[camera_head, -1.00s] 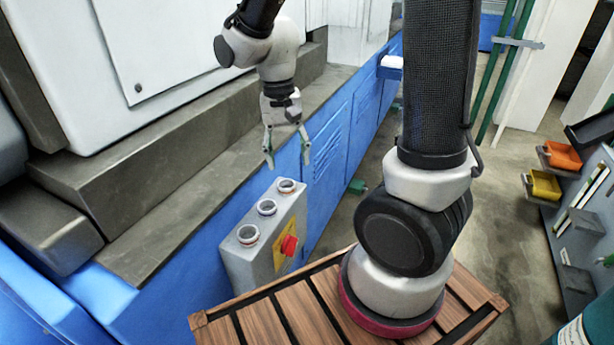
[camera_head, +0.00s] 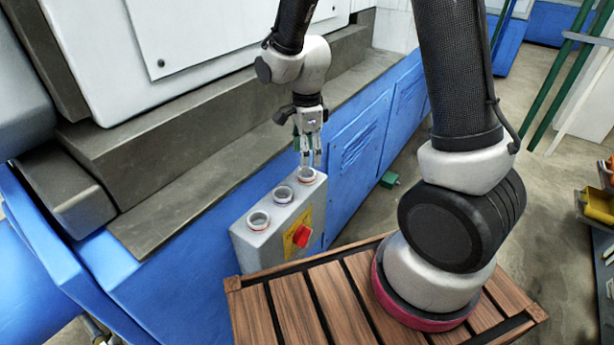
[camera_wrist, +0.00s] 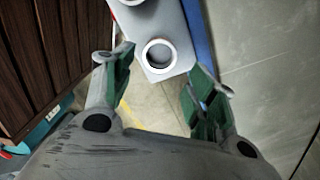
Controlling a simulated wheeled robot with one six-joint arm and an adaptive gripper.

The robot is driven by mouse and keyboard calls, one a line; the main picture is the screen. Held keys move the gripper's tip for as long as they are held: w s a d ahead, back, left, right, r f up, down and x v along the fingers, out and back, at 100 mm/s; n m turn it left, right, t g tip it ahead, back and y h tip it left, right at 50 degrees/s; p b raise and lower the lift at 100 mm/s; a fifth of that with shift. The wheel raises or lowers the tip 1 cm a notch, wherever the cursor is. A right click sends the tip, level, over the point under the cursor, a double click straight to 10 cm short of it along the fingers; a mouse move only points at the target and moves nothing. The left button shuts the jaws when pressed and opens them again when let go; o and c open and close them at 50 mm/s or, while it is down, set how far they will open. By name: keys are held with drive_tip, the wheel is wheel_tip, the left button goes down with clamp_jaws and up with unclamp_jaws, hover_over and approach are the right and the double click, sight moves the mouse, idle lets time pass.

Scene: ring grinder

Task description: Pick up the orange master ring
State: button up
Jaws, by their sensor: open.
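Three small pale rings sit in a row on top of a grey box: a near one (camera_head: 258,227), a middle one (camera_head: 282,201) and a far one (camera_head: 306,180). Faint reddish tints show on some, but I cannot tell surely which is the orange master ring. My gripper (camera_head: 310,162) is open and empty, pointing down just above the far ring. In the wrist view, my gripper (camera_wrist: 162,68) has its green-padded fingers spread to either side of that ring (camera_wrist: 160,40), which looks white from above. Another ring is cut off at the top edge.
The grey box (camera_head: 243,245) has a red knob (camera_head: 302,236) on a yellow plate on its front. It stands against the blue machine base (camera_head: 355,140), below a grey stone-like ledge (camera_head: 215,150). Shelf bins (camera_head: 597,205) are at the far right.

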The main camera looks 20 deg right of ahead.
sight(307, 170)
wheel_tip(307, 170, down, 7)
drive_tip(key=shift+r, duration=0.1)
drive_tip(key=c, duration=1)
drive_tip(key=shift+o, duration=0.2)
drive_tip(key=shift+r, duration=0.1)
